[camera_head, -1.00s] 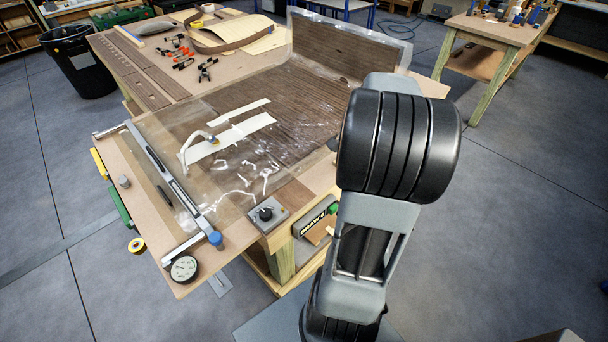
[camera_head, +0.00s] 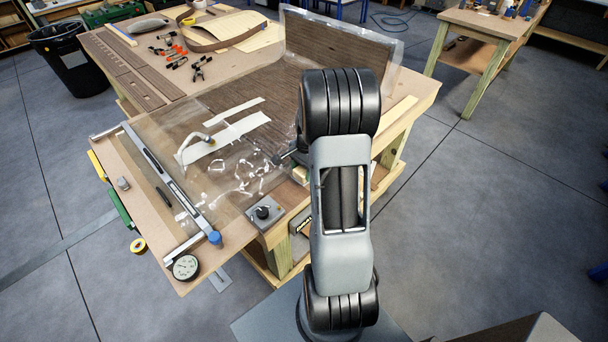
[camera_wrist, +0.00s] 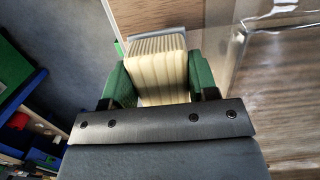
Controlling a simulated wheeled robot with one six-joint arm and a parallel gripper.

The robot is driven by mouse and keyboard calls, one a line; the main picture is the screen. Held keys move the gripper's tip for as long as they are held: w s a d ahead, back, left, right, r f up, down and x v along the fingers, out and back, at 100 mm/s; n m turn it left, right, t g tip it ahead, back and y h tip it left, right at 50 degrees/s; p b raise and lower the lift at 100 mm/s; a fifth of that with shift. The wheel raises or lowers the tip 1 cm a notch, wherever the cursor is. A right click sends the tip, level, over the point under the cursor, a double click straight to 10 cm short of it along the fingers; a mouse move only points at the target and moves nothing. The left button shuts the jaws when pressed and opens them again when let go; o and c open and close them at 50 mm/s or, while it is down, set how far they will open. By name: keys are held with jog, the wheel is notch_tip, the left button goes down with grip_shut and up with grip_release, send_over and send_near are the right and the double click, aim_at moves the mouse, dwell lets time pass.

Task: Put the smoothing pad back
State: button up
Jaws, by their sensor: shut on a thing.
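The smoothing pad (camera_wrist: 158,68), a cream ribbed block, sits between the two green fingers of my gripper (camera_wrist: 157,76) in the wrist view. My gripper is shut on it. Beyond the pad, the wrist view shows brown board and clear film on the right, and floor on the left. In the head view my arm hides most of the gripper and pad near the front right edge of the worktable (camera_head: 284,195).
Clear bag film (camera_head: 235,172) with white strips covers the table's middle. A wood panel (camera_head: 335,50) stands upright at the back. A grey box with a black knob (camera_head: 264,212) and a round gauge (camera_head: 186,267) lie at the front. Clamps (camera_head: 198,72) lie farther back.

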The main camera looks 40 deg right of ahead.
aim_at(304, 175)
jog(key=shift+f, duration=1.5)
jog(key=shift+f, duration=0.2)
jog(key=o, duration=1.1)
jog(key=r, duration=0.3)
jog(key=d+r+b, duration=0.1)
jog(key=r, duration=0.7)
jog(key=shift+w+d+r+b, duration=0.15)
jog(key=shift+r+b, duration=0.05)
jog(key=shift+b, duration=0.1)
jog(key=shift+a+r+n, duration=0.6)
jog(key=shift+a+r, duration=0.25)
jog(key=shift+r, duration=0.2)
jog(key=shift+s+a+r+n+t+h, duration=0.25)
jog(key=shift+s+a+r+n+t, duration=0.65)
jog(key=shift+s+a+n, duration=1.5)
jog(key=shift+s+a+r+n+t+h, duration=0.2)
jog(key=shift+s+a+r+n+t, duration=0.8)
jog(key=shift+a+n, duration=2.35)
jog(key=shift+s+a+r+n+t+h, duration=0.4)
jog(key=shift+s+a+r+n, duration=1.25)
jog(key=shift+a, duration=2.25)
